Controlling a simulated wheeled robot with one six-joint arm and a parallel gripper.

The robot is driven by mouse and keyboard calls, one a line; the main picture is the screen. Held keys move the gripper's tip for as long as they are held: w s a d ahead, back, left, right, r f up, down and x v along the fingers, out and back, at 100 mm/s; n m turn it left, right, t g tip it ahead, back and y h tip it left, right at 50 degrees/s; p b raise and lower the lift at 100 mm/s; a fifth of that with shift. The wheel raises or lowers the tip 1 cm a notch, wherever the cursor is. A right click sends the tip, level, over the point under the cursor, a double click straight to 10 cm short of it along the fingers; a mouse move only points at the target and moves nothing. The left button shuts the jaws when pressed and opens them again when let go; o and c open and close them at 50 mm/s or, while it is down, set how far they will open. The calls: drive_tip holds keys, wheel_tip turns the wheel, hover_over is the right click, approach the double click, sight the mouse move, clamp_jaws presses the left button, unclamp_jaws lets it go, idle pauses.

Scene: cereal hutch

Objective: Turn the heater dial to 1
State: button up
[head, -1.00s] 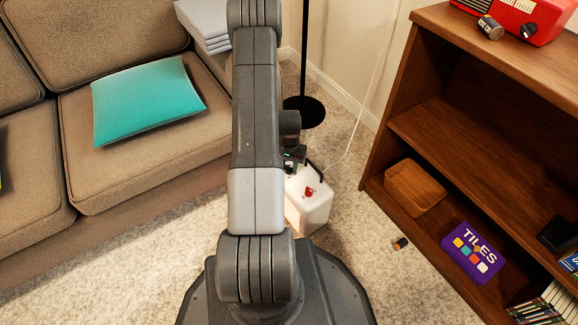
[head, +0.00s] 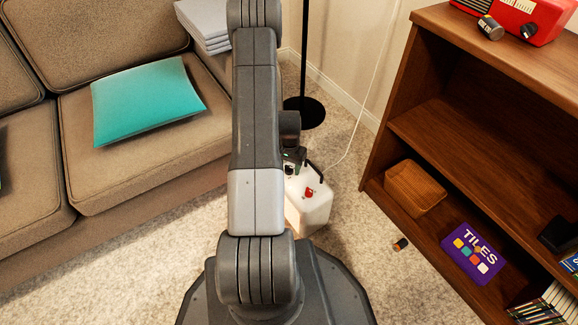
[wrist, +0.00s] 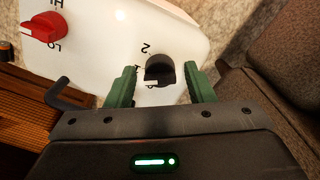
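The white heater (head: 316,208) stands on the carpet beyond my base, partly hidden by my arm in the head view. Its black dial (wrist: 160,69) shows in the wrist view, with a "2" printed beside it and another mark partly covered near its lower edge. A red knob (wrist: 41,29) marked HI and LO sits on the same top face; it also shows in the head view (head: 309,192). My gripper (wrist: 160,74) is open, its green fingers on either side of the black dial. A gap shows on each side of the dial.
A black handle (wrist: 68,95) rises from the heater near the gripper's left side. The sofa (head: 150,170) is to the left and a wooden shelf (head: 450,110) to the right. A lamp stand (head: 304,112) is behind the heater. A small dark cylinder (head: 401,244) lies on the carpet.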

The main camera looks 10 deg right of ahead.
sight(289, 167)
wheel_tip(289, 167, up, 14)
drive_tip(key=p, duration=0.4)
drive_tip(key=shift+p, duration=0.4)
drive_tip(key=shift+f, duration=0.1)
wheel_tip(289, 167, down, 14)
drive_tip(key=b, duration=0.5)
